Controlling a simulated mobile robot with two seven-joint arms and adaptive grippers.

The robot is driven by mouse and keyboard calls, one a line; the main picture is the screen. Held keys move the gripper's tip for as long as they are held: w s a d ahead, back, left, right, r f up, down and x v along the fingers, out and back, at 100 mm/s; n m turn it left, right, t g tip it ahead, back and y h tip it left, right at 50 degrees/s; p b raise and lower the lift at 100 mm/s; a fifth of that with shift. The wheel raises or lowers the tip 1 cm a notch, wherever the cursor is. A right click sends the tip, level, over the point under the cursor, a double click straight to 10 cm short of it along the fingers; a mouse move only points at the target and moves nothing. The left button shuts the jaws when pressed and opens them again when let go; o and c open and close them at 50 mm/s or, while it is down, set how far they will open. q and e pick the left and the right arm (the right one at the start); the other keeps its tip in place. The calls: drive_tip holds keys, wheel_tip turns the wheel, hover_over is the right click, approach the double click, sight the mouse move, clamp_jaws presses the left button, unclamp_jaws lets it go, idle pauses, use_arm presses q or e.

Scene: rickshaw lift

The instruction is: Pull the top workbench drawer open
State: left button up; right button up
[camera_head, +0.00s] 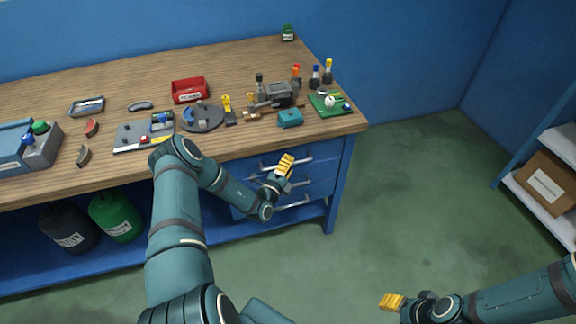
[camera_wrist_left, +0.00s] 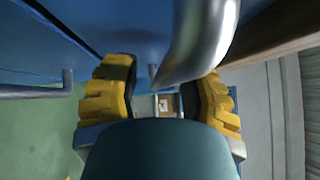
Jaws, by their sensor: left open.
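The blue top workbench drawer (camera_head: 326,149) is under the right end of the wooden worktop and looks flush with the bench. Its silver bar handle (camera_head: 304,161) is partly hidden behind my left gripper. My left gripper (camera_head: 286,164), with yellow fingertips, is at this handle. In the left wrist view a silver handle (camera_wrist_left: 205,40) looms large, close to the open yellow fingers (camera_wrist_left: 165,95). I cannot tell whether they touch it. My right gripper (camera_head: 392,301) is low at the right, over the floor, away from the bench; its opening is unclear.
Two lower drawers have silver handles, the bottom one (camera_head: 293,203) in clear view. The worktop (camera_head: 240,60) carries a red bin (camera_head: 189,90), a vise (camera_head: 280,93) and several tools. A shelf with a cardboard box (camera_head: 548,182) stands at the right. The green floor between is clear.

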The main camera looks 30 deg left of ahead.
use_arm(q)
clamp_jaws()
use_arm(e)
drive_tip(key=shift+d, duration=0.1)
idle(0.4)
